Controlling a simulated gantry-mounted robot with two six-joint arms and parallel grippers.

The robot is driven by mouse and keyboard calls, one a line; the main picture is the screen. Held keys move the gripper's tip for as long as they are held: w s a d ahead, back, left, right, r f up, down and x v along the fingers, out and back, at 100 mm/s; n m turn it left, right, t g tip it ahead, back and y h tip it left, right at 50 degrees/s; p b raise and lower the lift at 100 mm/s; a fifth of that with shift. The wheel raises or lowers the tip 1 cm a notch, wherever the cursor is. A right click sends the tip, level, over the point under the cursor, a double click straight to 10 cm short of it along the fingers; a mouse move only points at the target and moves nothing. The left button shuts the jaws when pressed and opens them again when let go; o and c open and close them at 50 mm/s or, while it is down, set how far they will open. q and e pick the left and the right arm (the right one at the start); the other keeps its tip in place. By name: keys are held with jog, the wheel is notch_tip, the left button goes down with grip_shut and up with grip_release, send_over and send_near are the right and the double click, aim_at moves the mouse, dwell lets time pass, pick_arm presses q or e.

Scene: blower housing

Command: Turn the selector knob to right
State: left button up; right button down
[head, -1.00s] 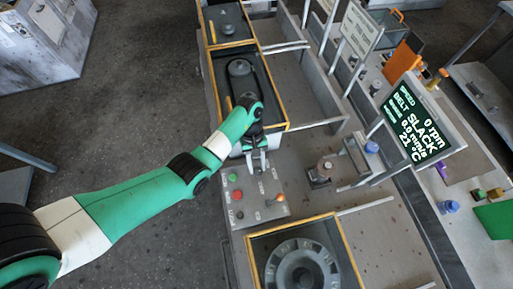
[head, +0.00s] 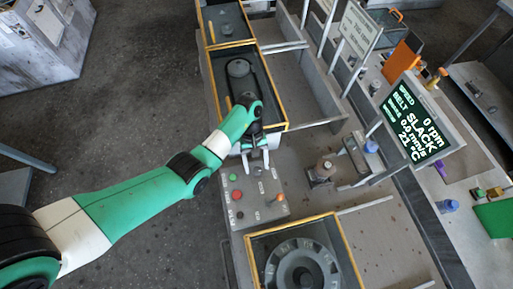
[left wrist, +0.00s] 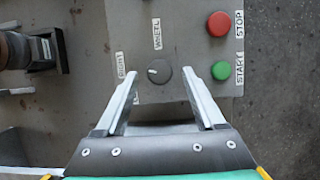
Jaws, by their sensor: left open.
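The selector knob is a small dark round knob (left wrist: 159,72) with a white pointer mark on its left side in the left wrist view. It sits on a grey control panel (head: 264,205). A label above it reads "WHEEL" and one to its left seems to read "RIGHT". My left gripper (left wrist: 161,79) is open, with one finger on each side of the knob and visible gaps between. It also shows in the head view (head: 256,164), over the panel's far edge. Whether the fingertips touch the panel cannot be told. My right gripper is not in view.
A green START button (left wrist: 221,70) is close to the right finger in the left wrist view. A red STOP button (left wrist: 219,23) is above it. A yellow-edged belt bay (head: 287,100) lies behind the panel and a wheel bay (head: 303,265) in front. A screen (head: 418,122) reads "SLACK".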

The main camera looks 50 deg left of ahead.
pick_arm(q)
jog(key=p+v, duration=0.5)
jog(key=v, duration=0.6)
jog(key=shift+r, duration=0.15)
